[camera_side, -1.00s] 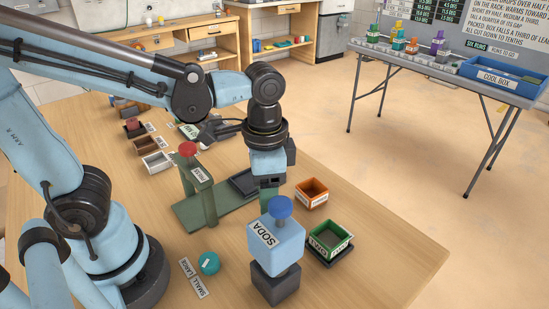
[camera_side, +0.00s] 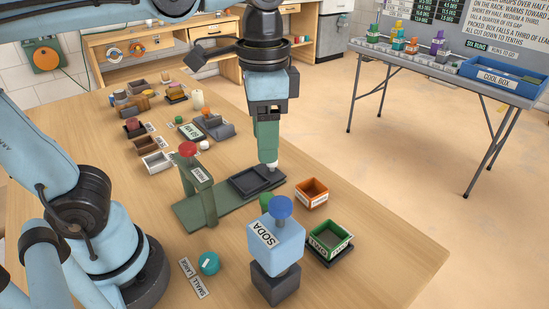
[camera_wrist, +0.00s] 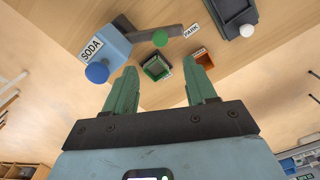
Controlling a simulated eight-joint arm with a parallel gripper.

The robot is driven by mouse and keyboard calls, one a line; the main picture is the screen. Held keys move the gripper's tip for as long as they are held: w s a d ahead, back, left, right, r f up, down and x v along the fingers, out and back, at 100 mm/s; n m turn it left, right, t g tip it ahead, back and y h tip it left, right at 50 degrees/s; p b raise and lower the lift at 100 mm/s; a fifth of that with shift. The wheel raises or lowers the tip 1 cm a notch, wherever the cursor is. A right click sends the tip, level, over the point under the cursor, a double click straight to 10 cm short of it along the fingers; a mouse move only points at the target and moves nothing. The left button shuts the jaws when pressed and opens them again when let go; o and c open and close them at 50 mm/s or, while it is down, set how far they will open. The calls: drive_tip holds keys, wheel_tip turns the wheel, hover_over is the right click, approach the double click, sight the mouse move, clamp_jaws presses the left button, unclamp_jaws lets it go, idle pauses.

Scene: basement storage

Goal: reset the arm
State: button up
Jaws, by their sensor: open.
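My gripper (camera_side: 267,145) points down above the far end of the green press base (camera_side: 190,214), beside the dark tray (camera_side: 247,181). In the wrist view its two green fingers (camera_wrist: 163,72) are spread apart with nothing between them. A white knob (camera_wrist: 247,31) shows at the end of the dark tray in the wrist view. In the side view a white tip shows just under the fingers; I cannot tell whether they touch it.
The blue SODA dispenser (camera_side: 273,240) stands in front, near a green box (camera_side: 330,238) and an orange box (camera_side: 312,192). The red-topped PASTE post (camera_side: 199,185) is left of my gripper. Small bins (camera_side: 157,162) line the back left. The right of the table is clear.

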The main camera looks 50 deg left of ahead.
drive_tip(key=shift+r, duration=0.2)
drive_tip(key=shift+f, duration=0.1)
drive_tip(key=w+a+f+n+t, duration=0.2)
drive_tip(key=a+f+n+t, duration=0.3)
drive_tip(key=a+f+t, duration=0.2)
wheel_tip(320, 180, down, 2)
drive_tip(key=shift+w+a+f+n, duration=0.1)
drive_tip(key=shift+w+a+n, duration=0.25)
drive_tip(key=shift+a, duration=0.25)
idle(0.8)
